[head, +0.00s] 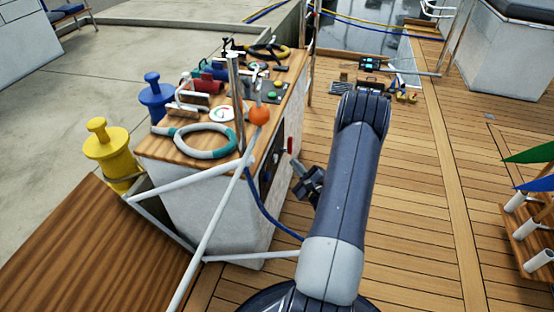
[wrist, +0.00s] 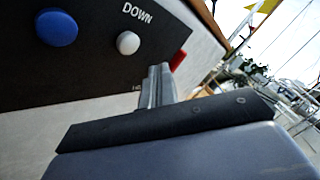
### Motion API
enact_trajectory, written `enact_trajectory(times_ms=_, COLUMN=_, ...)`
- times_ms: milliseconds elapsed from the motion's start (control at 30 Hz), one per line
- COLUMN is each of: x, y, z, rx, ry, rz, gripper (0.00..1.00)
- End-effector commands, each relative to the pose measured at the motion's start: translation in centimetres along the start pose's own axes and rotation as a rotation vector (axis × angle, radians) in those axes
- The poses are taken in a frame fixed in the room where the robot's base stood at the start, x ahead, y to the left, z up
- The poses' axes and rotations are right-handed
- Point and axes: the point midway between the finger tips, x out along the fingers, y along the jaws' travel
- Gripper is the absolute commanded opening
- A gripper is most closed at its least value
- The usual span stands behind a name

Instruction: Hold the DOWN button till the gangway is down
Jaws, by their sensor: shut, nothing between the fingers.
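The dark control panel (wrist: 85,70) fills the upper left of the wrist view. A white round button (wrist: 128,43) sits just below the word DOWN, with a larger blue button (wrist: 56,28) to its left. My gripper (wrist: 160,72) is shut and empty; its tips show below and right of the white button, apart from it in the picture. In the head view my gripper (head: 306,183) is beside the console's panel side (head: 267,172), partly hidden by my arm. The buttons cannot be made out there. I cannot identify the gangway for certain.
A red part (wrist: 178,60) stands out at the panel's right edge. White rails (head: 205,255) and a blue hose (head: 262,207) run close to the console. The console top (head: 170,148) is crowded with gear. Open deck (head: 420,220) lies to the right.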

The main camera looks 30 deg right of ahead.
Motion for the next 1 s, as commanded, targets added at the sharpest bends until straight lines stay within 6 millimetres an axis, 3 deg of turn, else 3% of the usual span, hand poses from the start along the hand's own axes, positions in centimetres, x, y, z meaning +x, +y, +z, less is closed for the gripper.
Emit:
enact_trajectory(times_ms=300, x=1.8, y=1.3, z=1.3, rx=0.0, ry=0.0, rz=0.001, gripper=0.0)
enact_trajectory(times_ms=1000, x=1.9, y=1.4, z=1.3, rx=0.0, ry=0.001, rz=0.0, gripper=0.0)
